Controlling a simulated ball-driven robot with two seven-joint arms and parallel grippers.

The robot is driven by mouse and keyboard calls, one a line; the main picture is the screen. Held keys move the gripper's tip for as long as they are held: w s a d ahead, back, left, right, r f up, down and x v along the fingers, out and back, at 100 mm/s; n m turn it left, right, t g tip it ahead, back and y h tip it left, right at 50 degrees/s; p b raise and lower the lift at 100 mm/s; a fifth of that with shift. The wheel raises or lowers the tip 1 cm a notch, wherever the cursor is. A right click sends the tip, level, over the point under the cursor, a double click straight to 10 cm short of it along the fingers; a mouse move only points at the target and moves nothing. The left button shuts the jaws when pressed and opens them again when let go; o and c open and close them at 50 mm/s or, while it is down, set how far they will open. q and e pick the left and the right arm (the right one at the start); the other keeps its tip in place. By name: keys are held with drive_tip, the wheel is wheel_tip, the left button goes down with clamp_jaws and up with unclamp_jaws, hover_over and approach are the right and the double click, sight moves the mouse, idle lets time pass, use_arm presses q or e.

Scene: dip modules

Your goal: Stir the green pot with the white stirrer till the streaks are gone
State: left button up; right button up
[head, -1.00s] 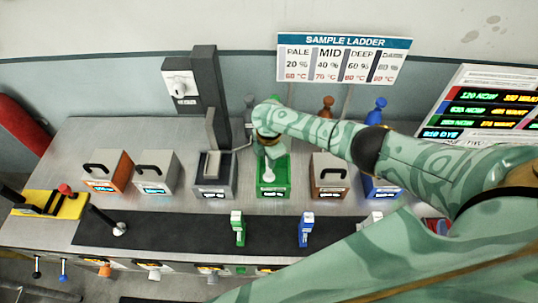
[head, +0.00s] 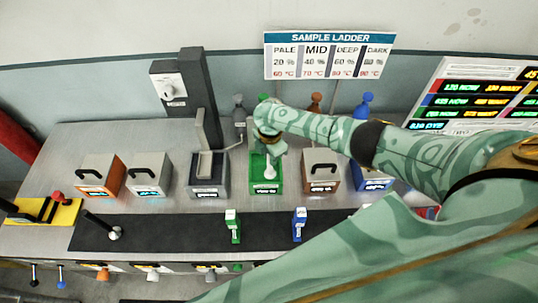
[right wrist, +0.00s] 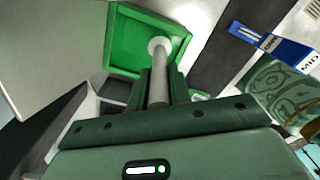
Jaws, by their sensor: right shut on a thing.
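The green pot (head: 254,184) stands open in the row of pots on the grey bench. It also shows in the right wrist view (right wrist: 121,40), with a plain green inside and no streaks that I can make out. My right gripper (head: 269,150) is above the pot, shut on the white stirrer (head: 270,171). In the right wrist view the stirrer (right wrist: 159,72) runs out from between the fingers (right wrist: 158,92), and its round white end lies over the pot's inside. I cannot tell how deep that end sits. My left gripper is not in view.
A dark grey pot (head: 207,186) is left of the green one and a lidded brown pot (head: 321,172) is right of it, both close. Green (head: 232,226) and blue (head: 299,224) tagged items stand on the black strip in front. A dark post (head: 197,85) rises behind.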

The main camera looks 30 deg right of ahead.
drive_tip(key=w+b, duration=0.1)
drive_tip(key=w+d+b, duration=0.1)
drive_tip(key=w+b, duration=0.1)
drive_tip(key=w+d+b, duration=0.1)
drive_tip(key=shift+w+d+b, duration=0.1)
drive_tip(key=shift+w+b, duration=0.25)
drive_tip(key=shift+b, duration=0.05)
idle(0.4)
drive_tip(key=a, duration=0.1)
drive_tip(key=w+a+b, duration=0.1)
drive_tip(key=a, duration=0.1)
drive_tip(key=shift+w, duration=0.15)
idle(0.3)
